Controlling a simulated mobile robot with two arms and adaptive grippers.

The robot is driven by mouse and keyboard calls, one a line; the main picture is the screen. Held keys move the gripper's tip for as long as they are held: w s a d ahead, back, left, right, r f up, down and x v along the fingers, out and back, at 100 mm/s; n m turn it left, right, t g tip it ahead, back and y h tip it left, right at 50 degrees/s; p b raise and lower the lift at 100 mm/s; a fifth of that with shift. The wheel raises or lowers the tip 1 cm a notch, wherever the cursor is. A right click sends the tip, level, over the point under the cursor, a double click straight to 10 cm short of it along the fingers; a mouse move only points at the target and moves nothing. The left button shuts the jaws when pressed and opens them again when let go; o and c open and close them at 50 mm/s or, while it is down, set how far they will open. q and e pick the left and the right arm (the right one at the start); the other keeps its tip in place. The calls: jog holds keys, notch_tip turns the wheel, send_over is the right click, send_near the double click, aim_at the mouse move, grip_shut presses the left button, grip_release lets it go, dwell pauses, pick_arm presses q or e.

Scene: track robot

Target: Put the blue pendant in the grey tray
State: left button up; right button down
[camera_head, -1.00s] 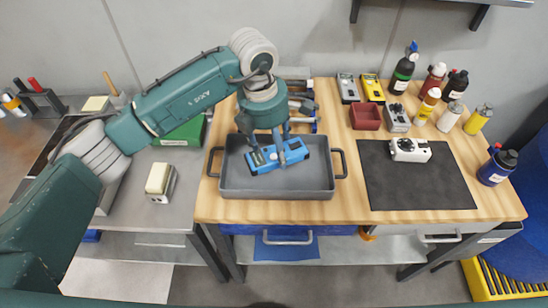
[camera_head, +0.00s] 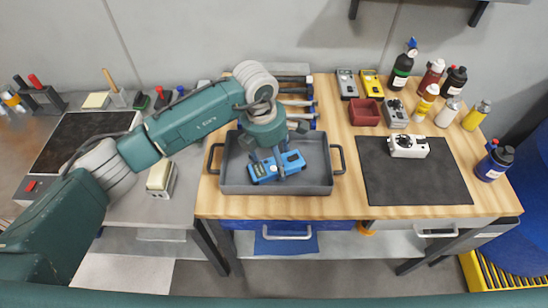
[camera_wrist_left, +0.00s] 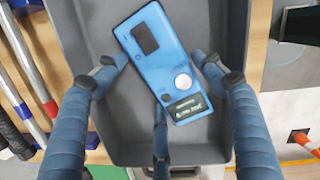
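The blue pendant (camera_head: 270,170) lies in the grey tray (camera_head: 232,176), on its floor as far as I can tell. It has a dark screen, a pale round knob and a small display, seen in the left wrist view (camera_wrist_left: 158,62). My left gripper (camera_head: 277,162) is over the tray, pointing down at the pendant. In the left wrist view its fingers (camera_wrist_left: 162,80) are spread around the pendant, with small gaps at its sides; the lower finger overlaps its edge. My right gripper is not in view.
A dark mat (camera_head: 425,185) with a white device (camera_head: 408,146) lies right of the tray. A red bin (camera_head: 364,113), meters and several bottles stand at the back right. Hammers (camera_head: 297,90) lie behind the tray. A grey bench with a white and cream block (camera_head: 160,178) is at left.

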aim_at(268, 163)
pick_arm(q)
jog(key=shift+o, duration=0.6)
jog(key=shift+r, duration=0.1)
jog(key=shift+r+p, duration=0.2)
jog(key=shift+p, duration=0.1)
notch_tip(268, 163, up, 12)
jog(key=a+b, duration=0.1)
jog(key=b, duration=0.1)
jog(key=shift+s+a+f+b, duration=0.15)
jog(key=shift+s+a+b, duration=0.2)
jog(key=shift+b, duration=0.05)
